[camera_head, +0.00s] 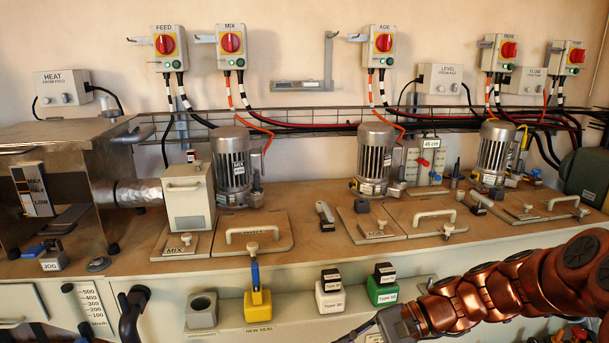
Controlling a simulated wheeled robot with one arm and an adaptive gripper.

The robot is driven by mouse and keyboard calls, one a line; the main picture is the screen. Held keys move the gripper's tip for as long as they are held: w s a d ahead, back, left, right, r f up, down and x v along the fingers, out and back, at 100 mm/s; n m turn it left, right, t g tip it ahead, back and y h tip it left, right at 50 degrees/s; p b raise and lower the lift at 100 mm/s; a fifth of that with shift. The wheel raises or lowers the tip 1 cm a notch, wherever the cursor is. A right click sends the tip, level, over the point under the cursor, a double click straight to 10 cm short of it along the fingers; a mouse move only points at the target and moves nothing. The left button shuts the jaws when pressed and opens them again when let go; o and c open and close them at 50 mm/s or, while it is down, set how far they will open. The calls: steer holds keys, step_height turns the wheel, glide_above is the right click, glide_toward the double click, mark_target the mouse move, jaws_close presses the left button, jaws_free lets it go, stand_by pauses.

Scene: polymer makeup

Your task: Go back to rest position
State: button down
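My copper-coloured arm enters from the right edge and reaches left across the lower right of the head view. Its grey end and my gripper (374,326) are at the bottom, in front of the bench's lower ledge and below the green container (383,290). A dark finger shows, pointing down and left. The rest of the gripper is cut off or hidden, so I cannot tell whether it is open or holds anything.
The brown bench top (330,240) carries several motors and hatches with handles. On the ledge below stand a yellow container (258,304) with a blue lever, a white container (330,298) and a grey empty-looking holder (202,310). Switch boxes and cables line the wall.

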steer(key=s+d+r+n+g+h+p, duration=0.1)
steer(key=s+d+r+n+h+p, duration=0.15)
steer(key=s+r+h+p, duration=0.45)
steer(key=s+d+r+n+g+h+p, duration=0.1)
steer(key=s+r+n+h+p, duration=0.25)
steer(key=s, duration=0.75)
steer(key=s+d+r+n+t+h+p, duration=0.1)
steer(key=s+d+r+n+h+p, duration=0.1)
steer(key=d, duration=0.5)
steer(key=shift+s+d+r+t+h+p, duration=0.3)
steer(key=shift+s+r+h+p, duration=0.35)
steer(key=shift+s+r+p, duration=0.65)
steer(key=shift+f, duration=0.15)
